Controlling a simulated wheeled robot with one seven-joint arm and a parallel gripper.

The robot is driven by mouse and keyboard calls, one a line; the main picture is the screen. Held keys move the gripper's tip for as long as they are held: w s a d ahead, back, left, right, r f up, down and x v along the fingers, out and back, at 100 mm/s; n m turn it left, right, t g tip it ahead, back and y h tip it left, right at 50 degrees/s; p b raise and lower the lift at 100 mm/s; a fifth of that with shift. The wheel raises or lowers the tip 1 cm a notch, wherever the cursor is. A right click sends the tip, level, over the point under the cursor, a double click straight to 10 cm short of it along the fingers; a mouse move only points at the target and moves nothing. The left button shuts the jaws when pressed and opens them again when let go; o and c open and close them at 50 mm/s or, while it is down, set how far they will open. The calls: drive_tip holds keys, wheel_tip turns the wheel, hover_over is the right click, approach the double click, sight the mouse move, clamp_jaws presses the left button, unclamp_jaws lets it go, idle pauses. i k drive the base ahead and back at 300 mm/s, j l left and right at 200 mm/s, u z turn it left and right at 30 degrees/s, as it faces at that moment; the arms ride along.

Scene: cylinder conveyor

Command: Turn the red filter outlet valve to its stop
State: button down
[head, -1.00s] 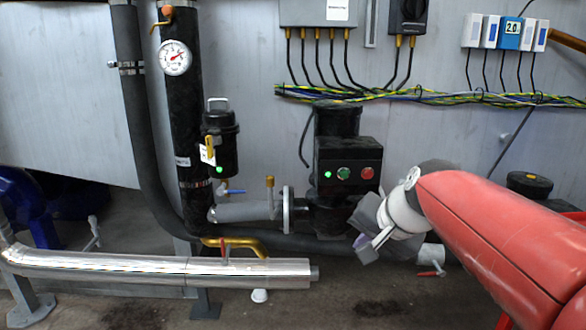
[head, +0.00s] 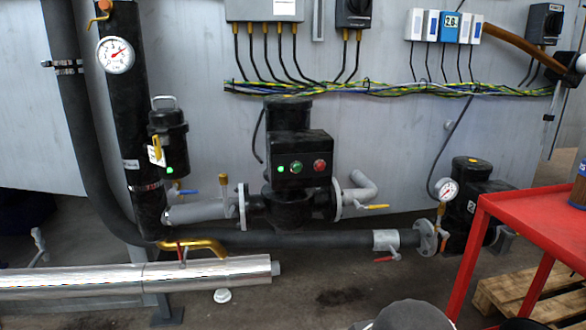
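Two small red lever handles show, and I cannot tell from the view which one is the filter outlet valve. One red lever (head: 181,252) stands roughly upright by the brass pipe (head: 205,246), just above the silver insulated pipe (head: 80,283). The other red lever (head: 384,259) points left, below the grey pipe end at the right. The black filter canister (head: 172,140) hangs at the left with a yellow handle and a green light.
A red cart (head: 525,222) stands at the right, above a wooden pallet (head: 510,292). A black pump (head: 301,160) sits in the middle, with a yellow lever (head: 377,207) to its right. A small white cap (head: 222,296) lies on the floor. The floor in front is mostly clear.

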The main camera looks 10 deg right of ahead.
sight(182, 265)
drive_tip(key=i+j+u, duration=0.5)
drive_tip(key=i+j, duration=0.3)
drive_tip(key=i, duration=0.15)
drive_tip(key=k+l+u, duration=0.1)
drive_tip(key=u, duration=1.05)
drive_tip(key=l, duration=0.1)
